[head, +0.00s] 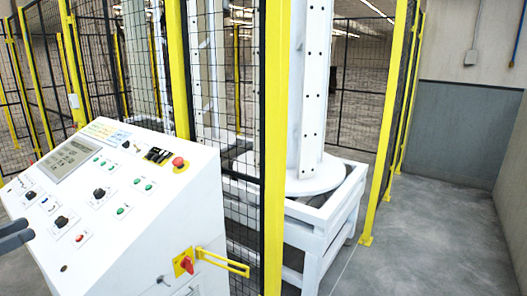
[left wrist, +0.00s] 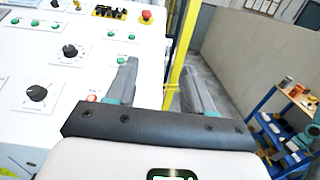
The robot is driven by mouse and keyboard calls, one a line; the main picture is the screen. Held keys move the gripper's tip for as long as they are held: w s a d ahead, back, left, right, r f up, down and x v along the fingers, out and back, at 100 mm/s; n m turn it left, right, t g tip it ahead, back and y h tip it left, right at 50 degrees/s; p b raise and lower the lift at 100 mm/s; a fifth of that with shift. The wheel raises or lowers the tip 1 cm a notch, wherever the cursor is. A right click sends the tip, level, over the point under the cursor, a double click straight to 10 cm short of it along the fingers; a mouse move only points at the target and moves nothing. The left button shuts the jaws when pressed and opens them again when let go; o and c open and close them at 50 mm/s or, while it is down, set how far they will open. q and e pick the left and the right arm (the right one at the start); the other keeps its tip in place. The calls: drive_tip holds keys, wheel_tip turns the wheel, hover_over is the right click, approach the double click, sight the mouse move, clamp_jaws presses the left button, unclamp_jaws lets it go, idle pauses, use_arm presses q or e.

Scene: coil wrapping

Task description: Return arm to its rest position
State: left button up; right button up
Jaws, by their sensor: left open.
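My left gripper (head: 16,234) shows only in part at the left edge of the head view, in front of the white control console (head: 140,215). In the left wrist view the same gripper (left wrist: 160,75) has its two grey fingers spread apart with nothing between them. The sloped panel with black knobs, green buttons and a red emergency stop (left wrist: 146,16) lies beyond and to the left of the fingers. I see no contact with the panel. My right gripper is in neither view.
A yellow-framed mesh fence (head: 275,150) stands behind the console. A red and yellow switch with a yellow hasp (head: 185,264) sits on the console's side. Grey floor (head: 425,240) is clear at the right. A blue shelf cart (left wrist: 285,125) stands right in the wrist view.

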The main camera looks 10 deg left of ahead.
use_arm(q)
drive_tip(key=w+d+f+m+g+h, duration=0.1)
drive_tip(key=w+d+f+g+h, duration=0.15)
drive_tip(key=w+d, duration=0.45)
drive_tip(key=w+d+f+m+g+h, duration=0.1)
drive_tip(key=w+d+f+g+h, duration=0.2)
drive_tip(key=d, duration=0.7)
drive_tip(key=d+f+m+g, duration=0.1)
drive_tip(key=d+f+g, duration=0.5)
drive_tip(key=d+f, duration=1.4)
drive_tip(key=s+d+f+m+g+y, duration=0.2)
drive_tip(key=s+d+f+m+g, duration=0.15)
drive_tip(key=s+d+f, duration=0.35)
drive_tip(key=s+d+f+m+g+y, duration=0.3)
drive_tip(key=s+d+f+m, duration=0.15)
drive_tip(key=s+f, duration=0.4)
drive_tip(key=s+f+m+t+y, duration=0.1)
drive_tip(key=s+f+m+y, duration=0.1)
drive_tip(key=s+m, duration=0.5)
drive_tip(key=s+f+m+t+y, duration=0.1)
drive_tip(key=s+f+m+y, duration=0.2)
drive_tip(key=s+m, duration=0.4)
drive_tip(key=f+m, duration=0.1)
drive_tip(key=m, duration=0.2)
drive_tip(key=shift+c, duration=0.3)
